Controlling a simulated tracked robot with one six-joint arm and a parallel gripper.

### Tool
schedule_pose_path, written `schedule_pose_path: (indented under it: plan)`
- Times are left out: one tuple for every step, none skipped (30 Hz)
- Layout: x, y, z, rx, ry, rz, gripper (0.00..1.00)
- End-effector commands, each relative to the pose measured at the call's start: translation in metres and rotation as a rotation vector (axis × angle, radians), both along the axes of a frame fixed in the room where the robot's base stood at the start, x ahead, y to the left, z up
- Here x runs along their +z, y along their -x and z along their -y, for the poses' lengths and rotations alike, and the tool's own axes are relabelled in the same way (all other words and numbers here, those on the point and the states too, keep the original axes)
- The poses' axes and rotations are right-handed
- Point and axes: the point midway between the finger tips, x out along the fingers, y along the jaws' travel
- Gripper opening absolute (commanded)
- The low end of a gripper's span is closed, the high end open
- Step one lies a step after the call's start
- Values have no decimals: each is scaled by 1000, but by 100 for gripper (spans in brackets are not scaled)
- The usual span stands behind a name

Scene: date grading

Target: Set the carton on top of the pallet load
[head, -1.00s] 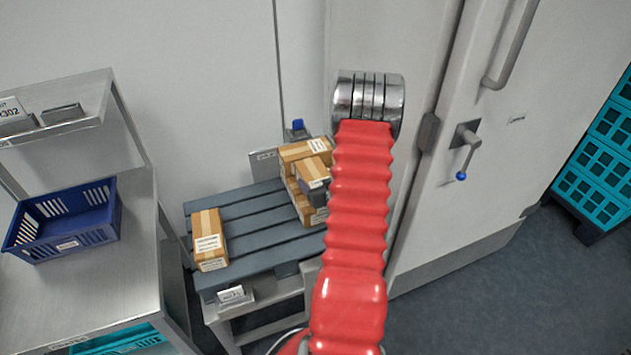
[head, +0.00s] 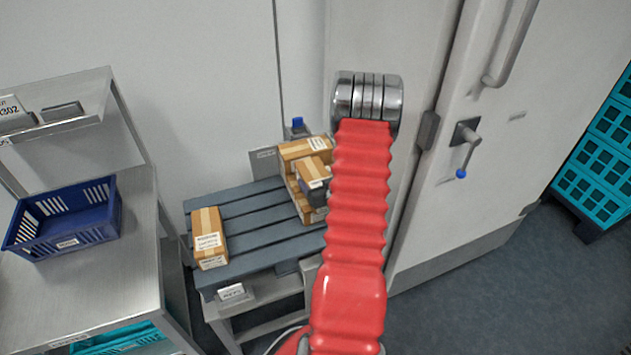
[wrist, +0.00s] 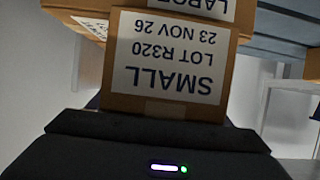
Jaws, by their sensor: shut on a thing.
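My gripper (wrist: 150,125) is shut on a small brown carton (wrist: 185,102), whose white label reads SMALL, LOT R320, 23 NOV 26, upside down in the wrist view. In the head view this carton (head: 311,168) shows beside my red arm, in front of and overlapping the stacked cartons (head: 303,150) on the right part of the grey pallet (head: 255,220). My arm hides part of the stack. I cannot tell whether the held carton touches the stack. Another labelled carton (wrist: 215,8) is close behind it in the wrist view.
A single carton (head: 208,240) lies on the left part of the pallet, with bare slats between it and the stack. A steel bench with a blue crate (head: 65,240) stands at left. A door with a lever handle (head: 467,135) is at right, beside teal crates (head: 600,165).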

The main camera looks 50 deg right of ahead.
Motion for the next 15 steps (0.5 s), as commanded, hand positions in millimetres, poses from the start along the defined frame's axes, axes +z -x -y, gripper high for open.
schedule_pose_path:
  plan:
    - [0,0,1,0,2,2,29]
    - [0,-1,1,0,2,2,29]
    - [0,-1,1,0,2,2,75]
    - [0,-1,1,0,2,2,77]
    - [0,0,1,0,2,2,79]
    - [0,0,0,0,2,2,82]
    - [0,0,0,0,2,1,84]
    - [0,0,0,0,2,1,86]
    - [0,0,0,0,2,1,89]
    - [0,0,0,0,1,2,91]
    - [0,0,0,0,1,1,93]
    - [0,0,0,0,1,1,94]
    - [0,0,0,0,1,1,94]
    - [0,0,0,0,1,1,94]
    - [0,0,0,0,1,1,94]
